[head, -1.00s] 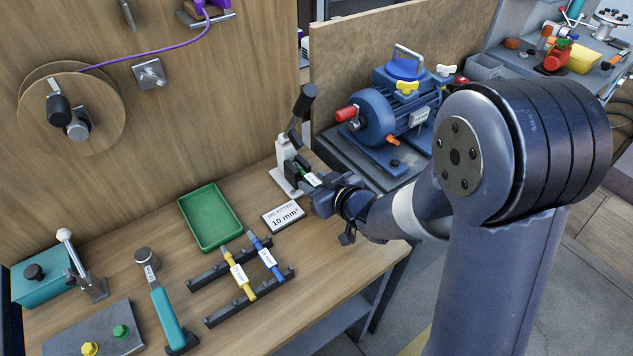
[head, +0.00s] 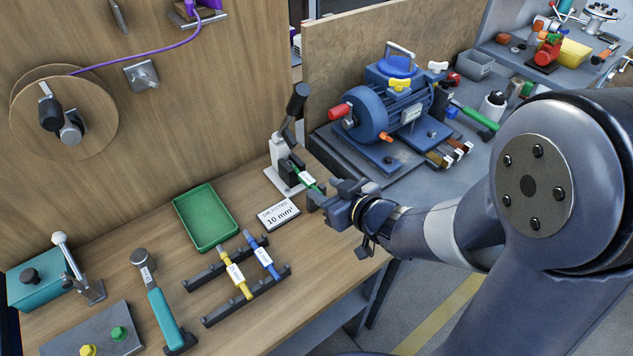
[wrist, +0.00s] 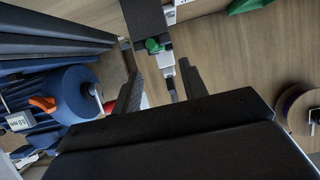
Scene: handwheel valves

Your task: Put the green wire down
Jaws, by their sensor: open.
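The green wire (head: 320,188) is a short green piece with a white label, at the front of the hand press (head: 281,160). Its far end meets the dark die block of the press; how deep it sits inside is hidden. My gripper (head: 329,194) is open at the near end of the wire. In the wrist view my gripper (wrist: 160,88) has a finger on either side, apart from the wire, with nothing held.
A rack (head: 210,274) holds a yellow and a blue labelled wire. A green tray (head: 203,247) and a 10 mm² sign (head: 280,213) lie on the wooden bench. A blue motor (head: 365,112) stands behind on the right.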

